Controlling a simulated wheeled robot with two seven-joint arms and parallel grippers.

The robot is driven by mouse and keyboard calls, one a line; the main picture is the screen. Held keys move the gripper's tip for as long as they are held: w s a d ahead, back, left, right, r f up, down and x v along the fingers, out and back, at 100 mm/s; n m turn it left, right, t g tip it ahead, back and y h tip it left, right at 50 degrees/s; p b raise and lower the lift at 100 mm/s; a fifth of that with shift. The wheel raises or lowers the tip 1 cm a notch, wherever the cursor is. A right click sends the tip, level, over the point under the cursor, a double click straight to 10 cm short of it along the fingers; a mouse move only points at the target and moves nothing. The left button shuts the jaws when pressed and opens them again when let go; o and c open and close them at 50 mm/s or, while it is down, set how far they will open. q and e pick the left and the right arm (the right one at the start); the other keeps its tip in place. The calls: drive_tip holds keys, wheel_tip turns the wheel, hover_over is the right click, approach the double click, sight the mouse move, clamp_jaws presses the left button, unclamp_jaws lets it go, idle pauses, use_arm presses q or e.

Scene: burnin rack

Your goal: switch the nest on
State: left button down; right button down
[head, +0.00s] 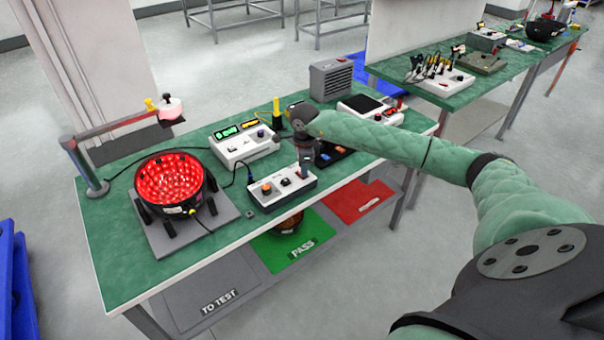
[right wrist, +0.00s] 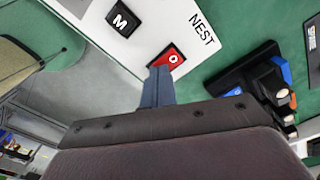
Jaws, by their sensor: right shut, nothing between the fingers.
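The white control box (head: 283,187) stands on the green bench, with an orange knob and a black knob on its top. In the right wrist view, its panel (right wrist: 138,38) shows a black "M" part and a red rocker switch (right wrist: 170,58) marked "O" beside the word NEST. My right gripper (head: 306,168) is shut and empty, pointing down at the right end of the box. In the right wrist view, its fingertips (right wrist: 160,72) are at the near edge of the red switch and hide part of it. I cannot tell whether they touch. My left gripper is out of view.
A round black fixture (head: 170,207) with glowing red lights stands left of the box. A white instrument (head: 243,149) with green digits stands behind it. A dark tray (head: 330,153) with small parts lies just right of my gripper.

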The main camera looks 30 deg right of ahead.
drive_tip(key=shift+r+p, duration=0.8)
drive_tip(key=shift+r, duration=2.6)
drive_tip(key=shift+a, duration=0.1)
